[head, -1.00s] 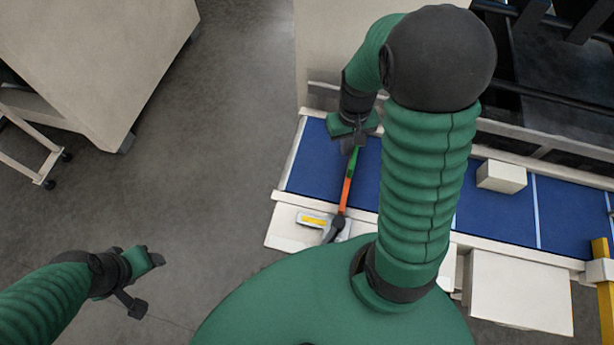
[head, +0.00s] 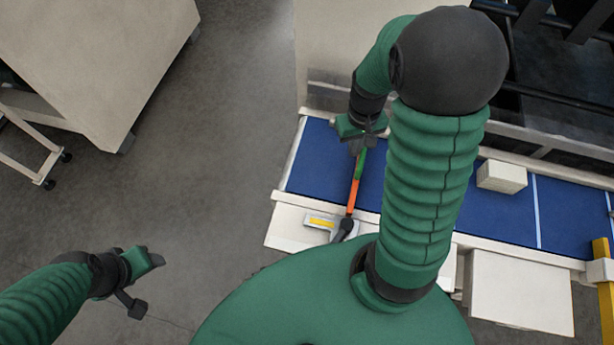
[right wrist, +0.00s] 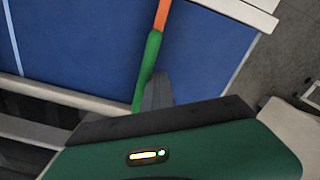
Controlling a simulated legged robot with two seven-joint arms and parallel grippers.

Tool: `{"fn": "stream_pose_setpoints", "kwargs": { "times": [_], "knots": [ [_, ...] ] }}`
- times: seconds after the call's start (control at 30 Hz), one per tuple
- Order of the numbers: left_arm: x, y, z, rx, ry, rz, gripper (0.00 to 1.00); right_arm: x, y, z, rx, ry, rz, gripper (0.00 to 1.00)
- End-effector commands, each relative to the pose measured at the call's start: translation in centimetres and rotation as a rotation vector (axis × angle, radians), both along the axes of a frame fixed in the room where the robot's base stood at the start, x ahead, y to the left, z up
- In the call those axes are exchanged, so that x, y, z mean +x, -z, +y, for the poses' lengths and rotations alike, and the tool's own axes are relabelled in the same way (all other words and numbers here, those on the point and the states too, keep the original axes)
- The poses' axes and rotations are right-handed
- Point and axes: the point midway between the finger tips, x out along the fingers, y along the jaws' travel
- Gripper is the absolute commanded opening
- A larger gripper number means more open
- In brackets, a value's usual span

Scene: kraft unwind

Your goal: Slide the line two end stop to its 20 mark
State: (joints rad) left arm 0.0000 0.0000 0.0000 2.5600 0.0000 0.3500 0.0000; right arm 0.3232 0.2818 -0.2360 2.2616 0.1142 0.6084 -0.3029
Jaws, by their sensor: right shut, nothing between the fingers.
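The end stop has an orange and green arm (head: 354,188) lying across the blue belt, with a dark pivot (head: 346,229) and a yellow-marked block (head: 321,222) on the pale front ledge. My right gripper (head: 358,147) is shut and empty at the green far end of the arm. In the right wrist view the grey fingers (right wrist: 158,92) are beside the green part (right wrist: 146,72); whether they touch it I cannot tell. My left gripper (head: 147,284) is open and empty above the floor. No scale or 20 mark is readable.
The blue belt (head: 510,210) runs rightward with pale cross lines. A white block (head: 501,176) sits on it, right of my arm. A yellow post (head: 603,270) stands at the right. A pale cabinet (head: 90,60) is at upper left, with open floor before it.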

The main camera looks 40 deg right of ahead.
Motion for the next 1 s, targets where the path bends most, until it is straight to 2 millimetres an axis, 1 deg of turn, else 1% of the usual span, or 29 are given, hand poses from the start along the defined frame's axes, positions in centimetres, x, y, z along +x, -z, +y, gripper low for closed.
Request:
{"fn": "stream_pose_setpoints", "kwargs": {
  "times": [1.0],
  "knots": [
    [0.0, 0.2, 0.0, 0.000, 0.000, 0.000, 0.58, -1.6, 0.0, -1.3, 0.000, 0.000, 0.000, 0.00]
  ]
}}
